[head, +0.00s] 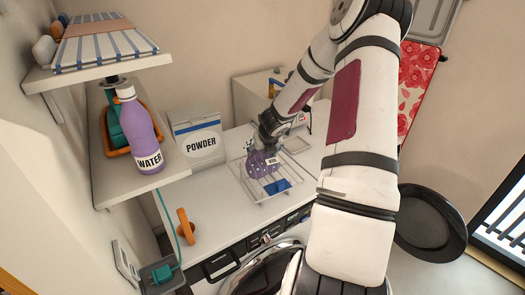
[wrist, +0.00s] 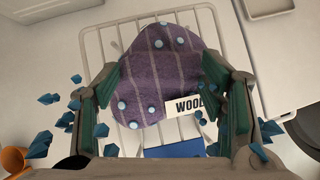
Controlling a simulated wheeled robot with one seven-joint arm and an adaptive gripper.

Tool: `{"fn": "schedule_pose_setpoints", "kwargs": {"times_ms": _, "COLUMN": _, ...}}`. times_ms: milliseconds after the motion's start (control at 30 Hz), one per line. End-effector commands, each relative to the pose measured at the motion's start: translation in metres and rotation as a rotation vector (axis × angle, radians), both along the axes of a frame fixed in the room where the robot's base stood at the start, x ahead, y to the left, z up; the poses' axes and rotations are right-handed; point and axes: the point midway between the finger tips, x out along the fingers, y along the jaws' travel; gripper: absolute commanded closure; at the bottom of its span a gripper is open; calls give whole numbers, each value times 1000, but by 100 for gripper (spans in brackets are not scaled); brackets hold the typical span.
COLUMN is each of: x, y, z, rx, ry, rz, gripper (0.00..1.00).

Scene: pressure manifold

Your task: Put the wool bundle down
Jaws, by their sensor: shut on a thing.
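The wool bundle (head: 262,164) is a purple striped bundle with pale blue dots. In the wrist view the wool bundle (wrist: 158,70) carries a white tag reading "WOOL". My gripper (head: 268,148) is shut on it, with one finger at each side in the wrist view (wrist: 153,85). A white wire rack (head: 245,188) lies under the bundle on the counter. The rack also shows behind the bundle in the wrist view (wrist: 95,45). I cannot tell whether the bundle touches the rack. A blue patch (head: 277,187) shows at the rack's front.
A powder box (head: 198,140) stands on the counter, left of the rack. A purple water bottle (head: 139,135) stands on the shelf at left. An orange handle (head: 186,226) is near the counter's front left. Blue shards (wrist: 75,103) show around my fingers.

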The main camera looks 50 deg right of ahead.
Motion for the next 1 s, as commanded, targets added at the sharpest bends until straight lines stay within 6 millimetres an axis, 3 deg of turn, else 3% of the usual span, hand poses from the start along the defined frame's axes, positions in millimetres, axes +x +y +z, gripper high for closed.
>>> {"fn": "schedule_pose_setpoints", "kwargs": {"times_ms": 133, "x": 0, "y": 0, "z": -1, "rx": 0, "ry": -1, "rz": 0, "gripper": 97}}
{"fn": "schedule_pose_setpoints", "kwargs": {"times_ms": 167, "x": 0, "y": 0, "z": -2, "rx": 0, "ry": 1, "rz": 0, "gripper": 34}}
{"fn": "schedule_pose_setpoints", "kwargs": {"times_ms": 233, "x": 0, "y": 0, "z": -2, "rx": 0, "ry": 0, "rz": 0, "gripper": 18}}
{"fn": "schedule_pose_setpoints", "kwargs": {"times_ms": 667, "x": -1, "y": 0, "z": 2, "rx": 0, "ry": 0, "rz": 1, "gripper": 16}}
{"fn": "schedule_pose_setpoints", "kwargs": {"times_ms": 1000, "x": -24, "y": 13, "z": 43, "rx": -4, "ry": 0, "rz": 0, "gripper": 16}}
